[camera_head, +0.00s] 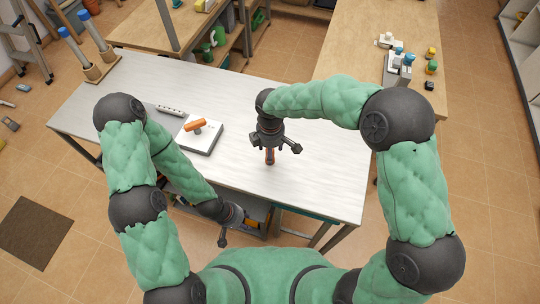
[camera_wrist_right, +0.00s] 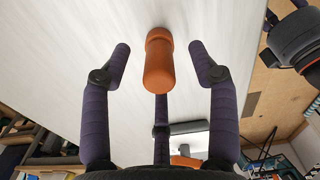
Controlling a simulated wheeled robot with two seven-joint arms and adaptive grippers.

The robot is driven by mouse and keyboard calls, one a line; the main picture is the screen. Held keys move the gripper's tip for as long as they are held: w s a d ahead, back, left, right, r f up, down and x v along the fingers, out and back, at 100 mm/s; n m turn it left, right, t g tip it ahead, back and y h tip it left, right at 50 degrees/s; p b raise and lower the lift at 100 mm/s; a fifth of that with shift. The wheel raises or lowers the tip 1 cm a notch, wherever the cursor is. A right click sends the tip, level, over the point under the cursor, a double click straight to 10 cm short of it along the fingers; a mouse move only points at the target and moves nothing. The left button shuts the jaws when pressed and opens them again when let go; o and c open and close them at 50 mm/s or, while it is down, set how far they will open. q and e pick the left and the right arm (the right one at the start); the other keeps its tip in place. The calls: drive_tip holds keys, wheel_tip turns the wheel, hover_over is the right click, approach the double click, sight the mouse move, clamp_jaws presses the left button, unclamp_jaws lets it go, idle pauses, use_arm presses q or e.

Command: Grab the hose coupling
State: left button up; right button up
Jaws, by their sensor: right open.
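An orange cylindrical piece, which I take to be the hose coupling (camera_wrist_right: 159,62), is on the white table. In the right wrist view it lies between the spread fingers of my right gripper (camera_wrist_right: 160,50), with gaps on both sides. In the head view my right gripper (camera_head: 273,148) is over the table and open, and it partly hides the orange piece (camera_head: 269,160). I cannot tell its height above the piece. My left gripper (camera_head: 235,228) hangs by the table's front edge, its fingers apart, with nothing seen in it.
On the white table (camera_head: 330,165), a white box (camera_head: 205,141) bears another orange piece (camera_head: 195,126), with a grey strip (camera_head: 170,110) behind it. The table's right part is clear.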

wheel_tip(320, 180, down, 5)
drive_tip(key=shift+w+r+b, duration=0.1)
drive_tip(key=shift+b, duration=1.05)
drive_tip(key=c, duration=1.1)
